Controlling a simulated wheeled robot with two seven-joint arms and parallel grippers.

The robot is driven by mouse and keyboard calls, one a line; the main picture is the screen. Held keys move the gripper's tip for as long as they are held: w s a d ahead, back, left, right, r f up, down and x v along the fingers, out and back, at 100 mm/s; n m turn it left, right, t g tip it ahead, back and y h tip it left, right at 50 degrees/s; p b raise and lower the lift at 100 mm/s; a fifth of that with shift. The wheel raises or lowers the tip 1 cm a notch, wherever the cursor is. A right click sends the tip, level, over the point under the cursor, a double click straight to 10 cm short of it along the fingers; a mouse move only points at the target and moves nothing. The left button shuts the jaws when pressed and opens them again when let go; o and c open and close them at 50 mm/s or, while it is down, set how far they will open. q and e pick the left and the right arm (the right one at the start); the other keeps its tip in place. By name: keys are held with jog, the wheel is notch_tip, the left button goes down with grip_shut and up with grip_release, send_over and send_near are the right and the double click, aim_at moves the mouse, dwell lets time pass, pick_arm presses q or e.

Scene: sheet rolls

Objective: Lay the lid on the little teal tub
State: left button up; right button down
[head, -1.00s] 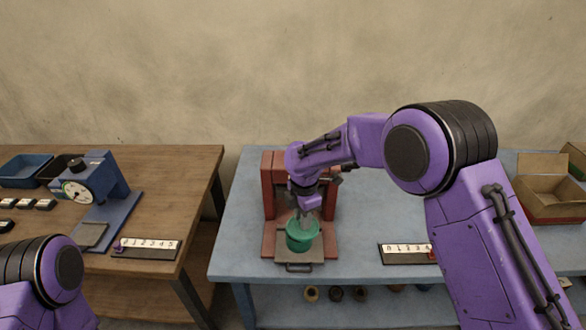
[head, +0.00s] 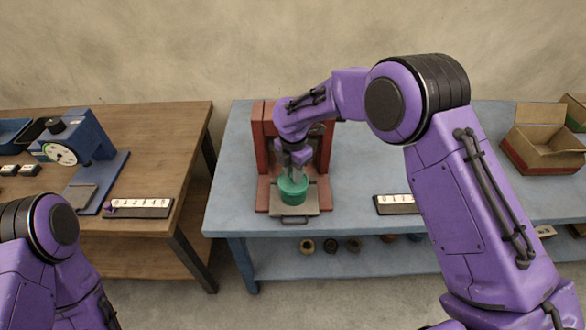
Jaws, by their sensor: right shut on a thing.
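The little teal tub (head: 293,192) stands on the grey plate at the foot of a red press-like stand on the blue table. My right gripper (head: 295,170) points down right over the tub, at the middle of its top. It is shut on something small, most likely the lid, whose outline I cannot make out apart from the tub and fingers. I cannot tell whether the lid touches the rim. My left arm shows at the lower left, but its gripper is out of view.
The red stand (head: 262,150) rises close behind and beside my right gripper. A numbered strip (head: 394,204) lies right of it, partly behind my arm. An open cardboard box (head: 545,140) is at the far right. A blue dial device (head: 85,150) stands on the wooden table.

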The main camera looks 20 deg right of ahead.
jog(key=shift+f+p, duration=0.15)
jog(key=shift+p, duration=0.4)
dwell(0.9)
jog(key=shift+d+f+p, duration=0.1)
jog(key=shift+f+p, duration=0.25)
jog(key=shift+f, duration=0.05)
dwell(1.0)
jog(key=shift+c, duration=1.8)
grip_release()
notch_tip(320, 180, up, 5)
jog(key=p, duration=0.4)
jog(key=shift+r+p, duration=0.1)
jog(key=shift+p, duration=0.3)
jog(key=shift+r+p, duration=0.55)
jog(key=shift+r, duration=0.4)
